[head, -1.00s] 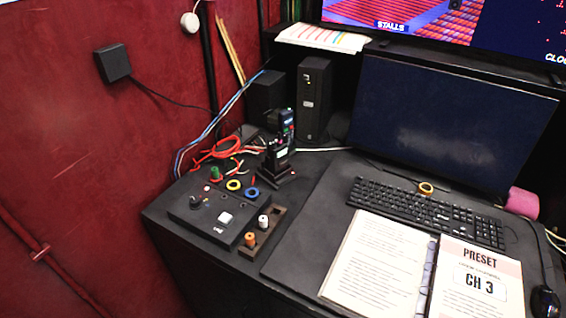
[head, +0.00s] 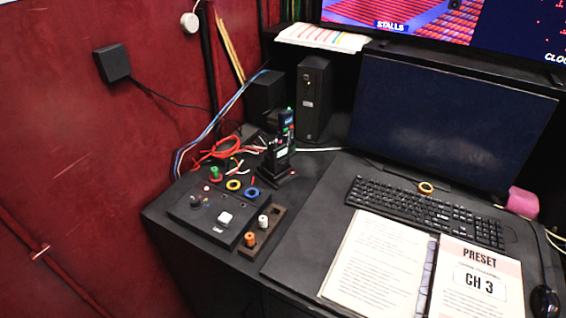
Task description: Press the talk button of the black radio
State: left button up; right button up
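The black radio (head: 277,157) stands upright in a dark stand on the desk, left of the monitor. A second handset with a lit blue-green screen (head: 287,120) stands right behind it. The talk button is too small to make out at this distance. Neither of my grippers shows in the head view.
In front of the radio are a black control box (head: 207,214) with a white button, a dark tray (head: 262,232) with an orange and a white knob, and yellow and blue rings. Red cables (head: 222,149) lie behind. A keyboard (head: 426,211), open binder (head: 380,262) and monitor (head: 452,120) fill the right.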

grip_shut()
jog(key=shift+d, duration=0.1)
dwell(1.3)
